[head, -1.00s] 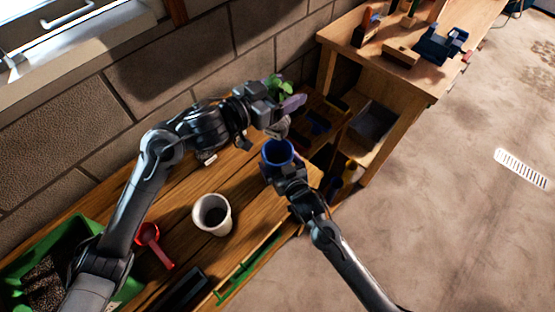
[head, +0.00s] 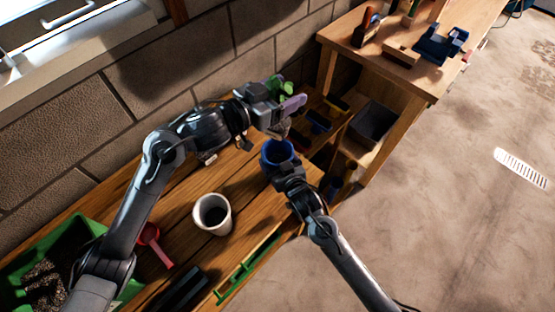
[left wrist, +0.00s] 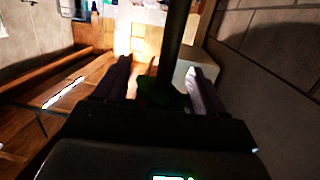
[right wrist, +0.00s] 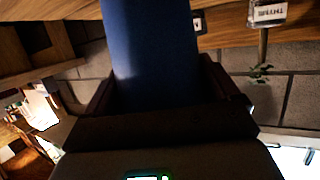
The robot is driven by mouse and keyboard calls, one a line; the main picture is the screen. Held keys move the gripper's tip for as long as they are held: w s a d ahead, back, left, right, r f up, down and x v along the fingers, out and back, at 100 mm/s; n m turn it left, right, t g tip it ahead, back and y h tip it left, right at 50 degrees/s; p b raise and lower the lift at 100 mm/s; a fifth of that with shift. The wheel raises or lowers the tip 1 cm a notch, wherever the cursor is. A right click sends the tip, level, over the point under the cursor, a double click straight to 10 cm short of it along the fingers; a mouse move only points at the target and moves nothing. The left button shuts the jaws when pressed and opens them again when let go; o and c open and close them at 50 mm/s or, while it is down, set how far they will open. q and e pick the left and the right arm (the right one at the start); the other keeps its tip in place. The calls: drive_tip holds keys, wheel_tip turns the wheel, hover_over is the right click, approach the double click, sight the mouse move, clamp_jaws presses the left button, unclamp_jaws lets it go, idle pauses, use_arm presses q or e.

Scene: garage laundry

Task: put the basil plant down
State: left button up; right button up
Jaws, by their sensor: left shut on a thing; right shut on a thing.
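The basil plant (head: 284,88) shows green leaves at my left gripper (head: 287,103), with a grey-brown root clump (head: 279,130) below. My left gripper is shut on the plant; in the left wrist view a dark green mass (left wrist: 160,95) sits between its fingers. My right gripper (head: 283,168) is shut on a blue pot (head: 278,153), which also fills the middle of the right wrist view (right wrist: 150,55). The root clump is just above the pot's far rim in the head view; I cannot tell whether they touch. A white pot (head: 212,214) stands on the wooden bench (head: 180,230).
A red scoop (head: 152,240) and a green tray (head: 85,235) with soil are at the left. A green rack (head: 240,275) lies along the front edge. A grey bin (head: 372,124) sits in the shelves at right. A label reading THYME (right wrist: 268,13) shows in the right wrist view.

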sight(282, 121)
use_arm(q)
drive_tip(key=shift+n+t+y, duration=0.5)
drive_tip(key=shift+n+y, duration=0.1)
drive_tip(key=shift+y, duration=0.1)
wheel_tip(282, 121, down, 10)
drive_tip(key=shift+a+r, duration=0.1)
drive_tip(key=shift+a, duration=0.05)
drive_tip(key=shift+f, duration=2.5)
drive_tip(key=o, duration=1.6)
drive_tip(key=shift+f, duration=0.15)
drive_tip(key=shift+c, duration=0.2)
drive_tip(key=v, duration=0.7)
drive_tip(key=shift+s, duration=0.15)
drive_tip(key=shift+a, duration=0.15)
